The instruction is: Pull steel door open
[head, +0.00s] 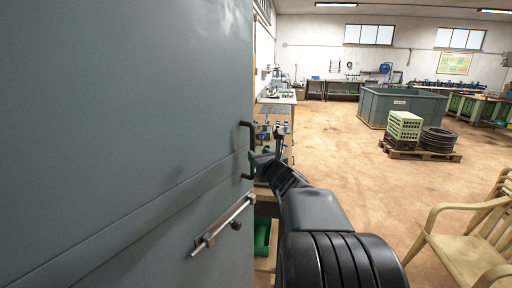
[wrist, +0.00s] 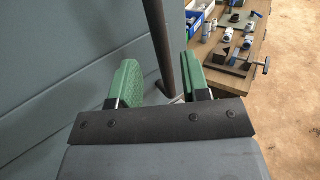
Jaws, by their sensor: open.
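The grey steel door (head: 125,140) fills the left of the head view, and its grey face also fills the left of the wrist view (wrist: 60,60). A dark upright bar handle (head: 246,136) is at its right edge, with a steel slide bolt (head: 222,226) below. My gripper (head: 262,156) is at the handle's lower half. In the wrist view my gripper's green-padded fingers (wrist: 158,82) are apart, with the handle bar (wrist: 162,45) between them. The bar seems clear of both pads. I cannot tell whether the bar's lower end touches the gripper.
A workbench (wrist: 232,55) with valves and fittings stands just beyond the door edge. A beige plastic chair (head: 465,235) is at the right front. A pallet (head: 420,153) with crates and coiled hose and a grey tank (head: 400,105) stand farther back. The middle floor is clear.

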